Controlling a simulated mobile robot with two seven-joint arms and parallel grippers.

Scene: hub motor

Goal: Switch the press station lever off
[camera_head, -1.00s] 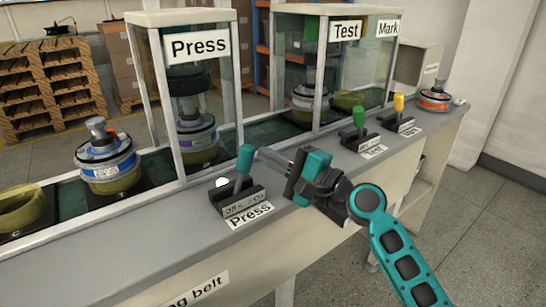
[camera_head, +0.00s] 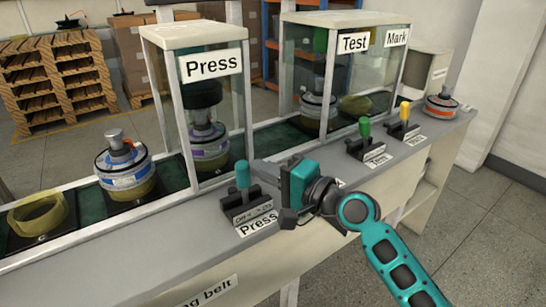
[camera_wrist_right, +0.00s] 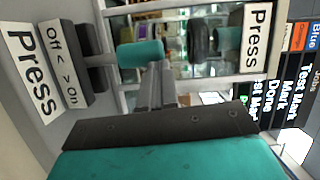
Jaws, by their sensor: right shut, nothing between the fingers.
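The press station lever has a teal handle (camera_head: 242,173) on a dark base (camera_head: 243,205) marked OFF to the left and ON to the right, above a "Press" label (camera_head: 258,223). The handle stands roughly upright. My right gripper (camera_head: 260,168) is shut and empty, just right of the handle. In the right wrist view the shut fingers (camera_wrist_right: 155,88) reach to the teal handle (camera_wrist_right: 140,54); whether they touch it I cannot tell. My left gripper is not in view.
The glass press booth (camera_head: 212,75) stands behind the lever, with a motor (camera_head: 208,145) inside. Green (camera_head: 364,128) and yellow (camera_head: 404,110) levers stand farther right. Another motor (camera_head: 123,165) sits on the belt at left. The counter's front edge is beneath my arm.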

